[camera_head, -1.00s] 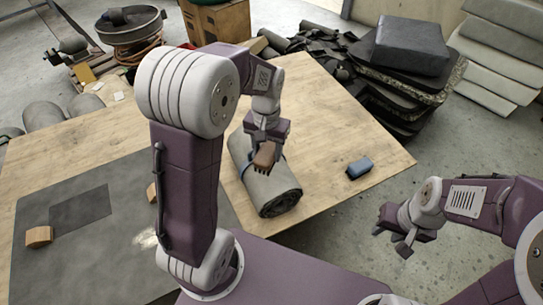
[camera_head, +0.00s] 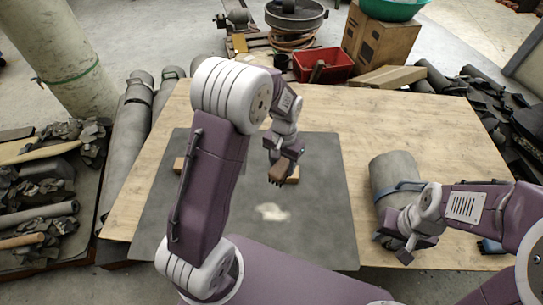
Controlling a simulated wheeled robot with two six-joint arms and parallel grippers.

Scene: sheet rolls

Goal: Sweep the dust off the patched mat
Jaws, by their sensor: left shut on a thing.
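The grey mat (camera_head: 325,240) lies flat on the wooden table. A pale dust spot (camera_head: 271,212) shows on its front middle part. My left gripper (camera_head: 284,164) is shut on a brown brush (camera_head: 281,173) with dark bristles, held above the mat behind the dust. Wooden blocks sit on the mat, one (camera_head: 179,165) left of my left arm and one (camera_head: 293,176) beside the brush. The mat's darker patch is hidden behind my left arm. My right gripper (camera_head: 392,248) looks open and empty, in front of the strapped roll, near the table's front edge.
The rolled grey sheet (camera_head: 394,168) with a blue strap lies on the table (camera_head: 450,130) at right. A blue block (camera_head: 490,246) is partly hidden by my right arm. A red bin (camera_head: 323,65) and a cardboard box (camera_head: 380,40) stand beyond the back edge.

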